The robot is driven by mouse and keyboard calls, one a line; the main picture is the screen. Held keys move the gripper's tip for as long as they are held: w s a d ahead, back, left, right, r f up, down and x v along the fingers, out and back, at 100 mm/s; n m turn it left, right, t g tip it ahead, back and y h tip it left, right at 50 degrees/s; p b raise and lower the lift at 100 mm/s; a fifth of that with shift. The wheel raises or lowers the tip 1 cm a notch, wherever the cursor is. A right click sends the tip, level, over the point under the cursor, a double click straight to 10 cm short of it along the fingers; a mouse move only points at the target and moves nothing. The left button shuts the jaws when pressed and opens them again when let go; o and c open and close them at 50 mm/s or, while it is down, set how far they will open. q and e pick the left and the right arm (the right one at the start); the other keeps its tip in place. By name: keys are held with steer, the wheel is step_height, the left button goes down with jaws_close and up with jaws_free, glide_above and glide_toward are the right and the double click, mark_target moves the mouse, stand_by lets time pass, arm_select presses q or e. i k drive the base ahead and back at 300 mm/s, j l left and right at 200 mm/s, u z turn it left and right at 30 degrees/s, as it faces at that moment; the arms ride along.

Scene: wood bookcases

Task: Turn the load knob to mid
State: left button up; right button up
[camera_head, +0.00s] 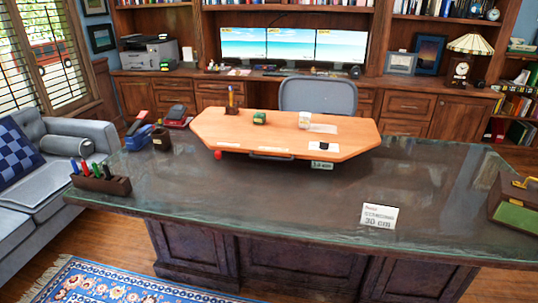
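A wooden desk riser (283,132) stands on the large dark desk with a glossy greenish top (270,195). A small red knob-like part (218,155) shows under the riser's front left edge; I cannot tell for sure that it is the load knob, nor read its setting. A dark handle-like bar (271,157) is under the riser's front edge. A small label (321,166) hangs below the front right edge, too small to read surely. Neither of my grippers is in view.
A white card (379,216) reading "30 cm" stands at the desk's front. A pen holder (101,181) is at the left, a green-and-brown box (515,205) at the right. On the riser are a pencil cup (233,103), a green item (259,118) and a white cup (305,120). The desk's middle front is clear.

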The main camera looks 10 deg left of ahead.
mark_target(324, 146)
steer(key=i+z, duration=0.4)
steer(key=i+j+z, duration=0.15)
steer(key=i+z, duration=0.25)
